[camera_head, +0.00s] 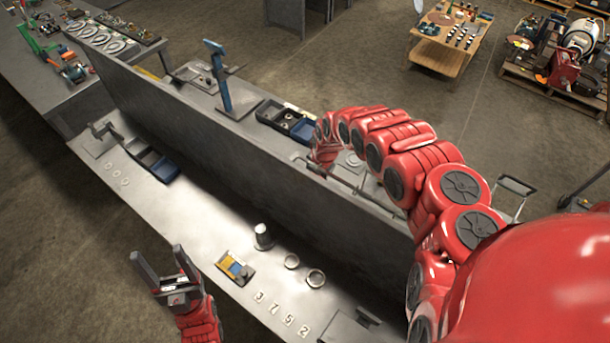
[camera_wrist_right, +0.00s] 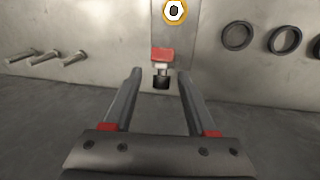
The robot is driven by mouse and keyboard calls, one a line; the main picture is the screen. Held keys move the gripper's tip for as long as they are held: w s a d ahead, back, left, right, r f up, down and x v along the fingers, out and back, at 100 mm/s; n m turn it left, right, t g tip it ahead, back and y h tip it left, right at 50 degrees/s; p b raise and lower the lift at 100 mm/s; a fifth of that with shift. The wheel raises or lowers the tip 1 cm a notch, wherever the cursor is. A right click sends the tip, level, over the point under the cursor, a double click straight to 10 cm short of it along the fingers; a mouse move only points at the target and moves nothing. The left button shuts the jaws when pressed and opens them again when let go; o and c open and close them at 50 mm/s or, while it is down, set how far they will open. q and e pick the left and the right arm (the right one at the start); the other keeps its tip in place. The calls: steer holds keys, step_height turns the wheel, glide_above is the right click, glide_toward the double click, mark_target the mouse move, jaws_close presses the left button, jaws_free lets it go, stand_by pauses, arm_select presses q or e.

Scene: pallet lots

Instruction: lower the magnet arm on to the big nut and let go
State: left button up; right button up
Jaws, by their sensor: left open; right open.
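In the right wrist view, a red block with a pale neck and black end, which looks like the magnet arm's tip (camera_wrist_right: 162,56), shows between and just past the fingertips of my right gripper (camera_wrist_right: 160,74). That gripper is open, and I see no finger touching the block. A dark nut shape in a yellow-rimmed ring (camera_wrist_right: 174,11), perhaps the big nut, shows at the top edge, beyond the red block. In the head view my right arm reaches over the divider, and its gripper is hidden. My left gripper (camera_head: 167,272) is open and empty beside the bench's near edge.
A tall divider (camera_head: 215,140) runs along the bench. On the near side are a blue tray (camera_head: 155,162), a grey weight (camera_head: 263,237), a yellow item (camera_head: 235,268) and rings. Bolts (camera_wrist_right: 60,57) and dark rings (camera_wrist_right: 238,36) flank the ring in the right wrist view.

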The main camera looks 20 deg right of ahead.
steer(key=shift+s+d, duration=0.1)
steer(key=shift+s, duration=0.05)
jaws_close()
stand_by(1.4)
